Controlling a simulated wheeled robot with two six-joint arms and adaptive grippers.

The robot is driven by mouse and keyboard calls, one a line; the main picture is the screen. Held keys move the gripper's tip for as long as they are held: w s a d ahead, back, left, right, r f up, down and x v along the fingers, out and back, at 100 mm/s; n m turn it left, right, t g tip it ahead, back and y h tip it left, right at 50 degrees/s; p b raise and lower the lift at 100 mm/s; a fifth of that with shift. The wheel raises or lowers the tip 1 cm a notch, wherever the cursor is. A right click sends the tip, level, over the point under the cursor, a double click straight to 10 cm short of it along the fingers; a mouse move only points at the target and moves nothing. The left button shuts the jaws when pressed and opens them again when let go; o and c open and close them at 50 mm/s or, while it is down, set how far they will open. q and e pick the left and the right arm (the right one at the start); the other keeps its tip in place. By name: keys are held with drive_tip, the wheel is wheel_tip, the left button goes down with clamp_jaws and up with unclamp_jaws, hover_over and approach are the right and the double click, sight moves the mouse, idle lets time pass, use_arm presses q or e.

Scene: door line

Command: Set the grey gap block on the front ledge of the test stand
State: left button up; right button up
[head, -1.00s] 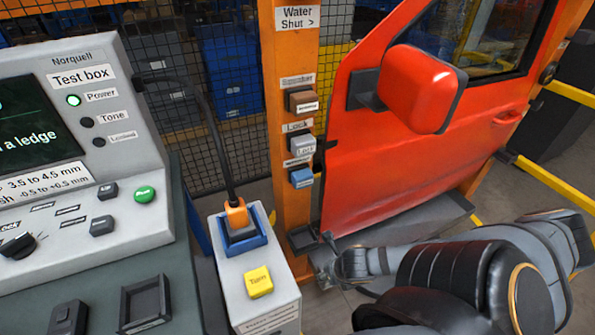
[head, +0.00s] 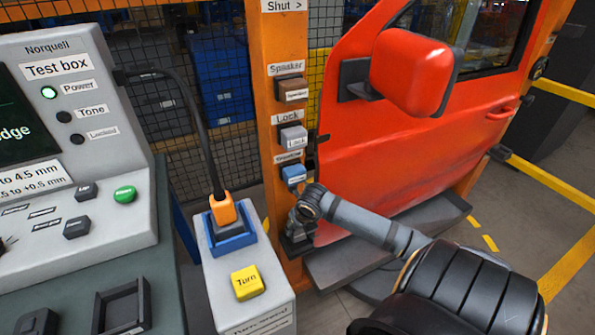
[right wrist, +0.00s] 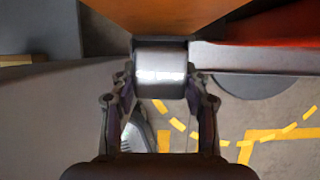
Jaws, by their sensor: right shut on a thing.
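The grey gap block (right wrist: 160,72) shows in the right wrist view, a pale, shiny piece between my right fingertips. My right gripper (right wrist: 160,90) is shut on it, one finger on each side. In the head view my right gripper (head: 300,226) is low at the orange post (head: 276,130), by the small dark holder there. I cannot make out the block in the head view, nor tell whether it touches the holder. A grey ledge (head: 425,228) runs along the bottom of the red door, right of the gripper. My left gripper is not in view.
The red door (head: 400,150) with its mirror (head: 412,72) stands above my right arm. A grey pedestal with a yellow Turn button (head: 247,283) and an orange plug (head: 223,209) is close on the left. The test box (head: 70,150) stands further left.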

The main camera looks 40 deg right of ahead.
sight(297, 233)
drive_tip(key=shift+w, duration=0.25)
drive_tip(key=shift+f, duration=1.75)
drive_tip(key=shift+b, duration=0.35)
drive_tip(key=o, duration=1.3)
drive_tip(key=shift+f, duration=0.1)
